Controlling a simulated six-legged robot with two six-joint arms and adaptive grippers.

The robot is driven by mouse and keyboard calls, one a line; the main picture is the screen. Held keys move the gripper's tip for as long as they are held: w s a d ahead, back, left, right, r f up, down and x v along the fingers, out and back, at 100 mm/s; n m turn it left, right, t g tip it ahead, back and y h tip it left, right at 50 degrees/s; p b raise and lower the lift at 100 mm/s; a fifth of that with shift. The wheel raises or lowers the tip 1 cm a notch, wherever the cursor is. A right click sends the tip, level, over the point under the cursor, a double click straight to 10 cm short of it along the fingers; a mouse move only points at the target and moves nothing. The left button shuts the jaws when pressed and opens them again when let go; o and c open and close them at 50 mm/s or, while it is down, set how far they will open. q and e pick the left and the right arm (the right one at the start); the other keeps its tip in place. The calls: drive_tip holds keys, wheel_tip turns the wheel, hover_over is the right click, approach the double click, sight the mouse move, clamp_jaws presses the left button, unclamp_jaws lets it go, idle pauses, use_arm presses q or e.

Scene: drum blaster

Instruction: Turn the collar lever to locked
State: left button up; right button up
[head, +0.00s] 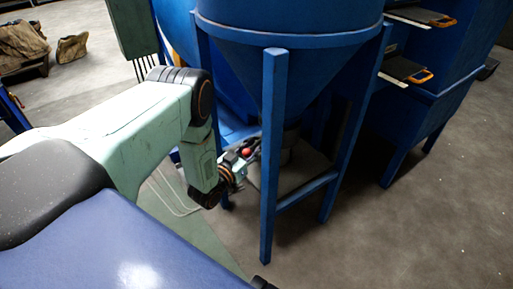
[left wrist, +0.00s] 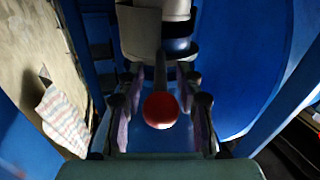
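The collar lever has a red ball knob (left wrist: 160,110) on a dark shaft (left wrist: 161,68). The shaft runs up to the metal collar (left wrist: 150,35) in the left wrist view. In the head view the red knob (head: 246,152) shows under the blue hopper (head: 290,80). My left gripper (left wrist: 160,82) is open around the lever, one finger on each side of the knob, with gaps between. In the head view the left gripper (head: 243,155) is small and partly hides the lever. My right gripper is not in view.
A blue hopper leg (head: 272,160) stands just right of my left gripper. A lower crossbar (head: 305,190) joins the legs. A blue cabinet with orange-handled trays (head: 408,70) stands to the right. A striped cloth (left wrist: 64,120) shows at left in the wrist view. Open floor lies front right.

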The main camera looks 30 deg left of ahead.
use_arm(q)
drive_tip(key=shift+w, duration=0.45)
drive_tip(key=shift+c, duration=0.3)
clamp_jaws()
